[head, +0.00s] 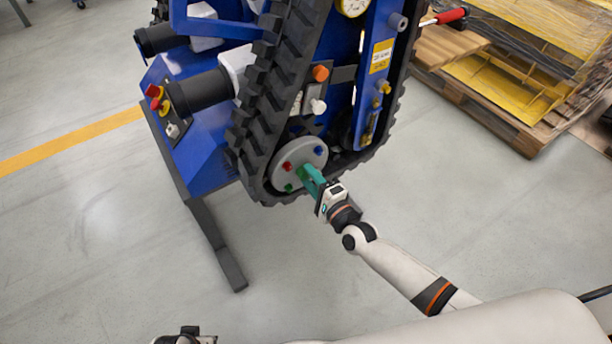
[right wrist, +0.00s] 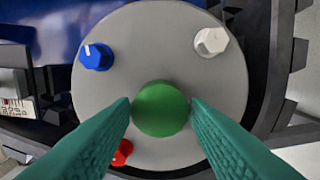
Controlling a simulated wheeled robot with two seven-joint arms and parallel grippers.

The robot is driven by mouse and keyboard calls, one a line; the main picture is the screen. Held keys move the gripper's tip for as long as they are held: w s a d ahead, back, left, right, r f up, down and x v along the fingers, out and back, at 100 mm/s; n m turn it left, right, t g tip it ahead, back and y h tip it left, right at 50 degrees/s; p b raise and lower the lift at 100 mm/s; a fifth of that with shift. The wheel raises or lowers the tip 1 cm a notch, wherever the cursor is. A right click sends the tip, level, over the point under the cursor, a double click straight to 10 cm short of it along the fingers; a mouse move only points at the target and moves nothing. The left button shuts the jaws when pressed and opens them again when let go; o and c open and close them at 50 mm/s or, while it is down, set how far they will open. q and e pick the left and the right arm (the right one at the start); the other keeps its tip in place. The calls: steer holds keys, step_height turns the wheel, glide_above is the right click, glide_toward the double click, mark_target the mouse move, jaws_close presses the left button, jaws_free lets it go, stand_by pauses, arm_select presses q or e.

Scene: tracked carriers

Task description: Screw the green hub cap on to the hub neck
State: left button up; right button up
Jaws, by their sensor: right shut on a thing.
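The green hub cap (right wrist: 160,108) is round and sits between the two teal fingertips in the right wrist view. My right gripper (head: 308,178) is shut on it, in front of the middle of the grey hub disc (head: 304,150). The disc also fills the right wrist view (right wrist: 150,45). The hub neck is hidden behind the cap, and I cannot tell whether the cap touches it. My left gripper (head: 185,337) shows only in part at the bottom edge of the head view; its fingers are not clear.
Around the disc stand a red knob (head: 287,166), a blue knob (head: 318,150), a green knob (head: 289,187) and a white knob (right wrist: 211,41). The black track (head: 250,140) wraps close around the disc. A pallet (head: 500,115) stands back right. The floor in front is clear.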

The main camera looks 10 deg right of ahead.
arm_select(q)
steer(key=shift+r, duration=0.2)
arm_select(e)
steer(key=m+b, duration=0.2)
steer(key=m, duration=0.1)
steer(key=shift+f+m, duration=0.15)
steer(key=shift+m, duration=0.25)
steer(key=m+b, duration=0.2)
steer(key=m, duration=0.4)
steer(key=o, duration=0.8)
arm_select(q)
steer(key=w+v, duration=0.2)
steer(key=v, duration=1.1)
steer(key=shift+r+t, duration=0.4)
steer(key=shift+r, duration=0.05)
steer(key=shift+a, duration=0.1)
